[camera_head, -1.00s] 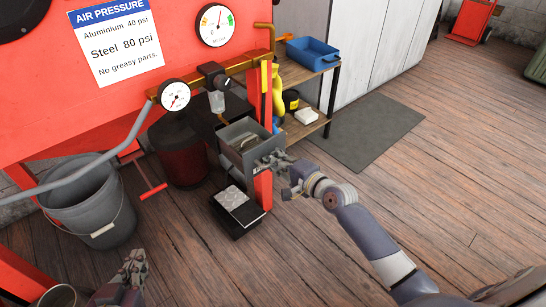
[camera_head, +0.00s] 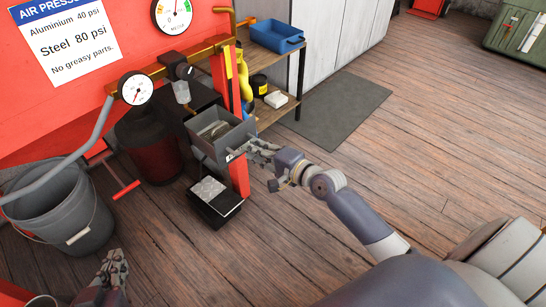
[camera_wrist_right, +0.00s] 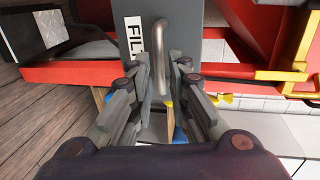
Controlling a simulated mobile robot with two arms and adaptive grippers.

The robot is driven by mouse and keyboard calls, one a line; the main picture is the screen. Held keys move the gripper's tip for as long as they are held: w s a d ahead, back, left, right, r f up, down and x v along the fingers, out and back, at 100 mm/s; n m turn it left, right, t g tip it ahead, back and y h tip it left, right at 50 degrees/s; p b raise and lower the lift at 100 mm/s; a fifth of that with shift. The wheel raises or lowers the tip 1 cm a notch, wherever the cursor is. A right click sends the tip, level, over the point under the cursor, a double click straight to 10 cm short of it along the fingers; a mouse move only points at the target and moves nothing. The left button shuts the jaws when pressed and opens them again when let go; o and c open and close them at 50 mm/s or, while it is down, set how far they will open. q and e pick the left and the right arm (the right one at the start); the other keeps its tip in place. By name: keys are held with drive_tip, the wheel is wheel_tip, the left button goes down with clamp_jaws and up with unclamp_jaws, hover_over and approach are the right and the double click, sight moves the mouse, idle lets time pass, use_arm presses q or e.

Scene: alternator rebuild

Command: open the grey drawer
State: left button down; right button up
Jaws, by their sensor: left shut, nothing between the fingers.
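The grey drawer (camera_head: 233,136) stands pulled out beside the red post in the head view, its open top showing contents inside. In the right wrist view its grey front (camera_wrist_right: 188,20) carries a label, partly hidden, and a metal bar handle (camera_wrist_right: 161,45). My right gripper (camera_head: 255,150) is at the drawer front. In the wrist view its two fingers (camera_wrist_right: 161,80) stand apart on either side of the handle's line, with gaps visible beside the bar. My left gripper (camera_head: 117,262) is shut and empty at the lower left, well away from the drawer.
A black box with a patterned top (camera_head: 210,190) stands on the floor below the drawer. A grey bucket (camera_head: 60,205) and a dark red tank (camera_head: 150,150) are to the left. A wooden shelf with a blue tray (camera_head: 277,37) is behind.

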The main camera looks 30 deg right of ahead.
drive_tip(key=v, duration=0.8)
drive_tip(key=shift+a, duration=0.1)
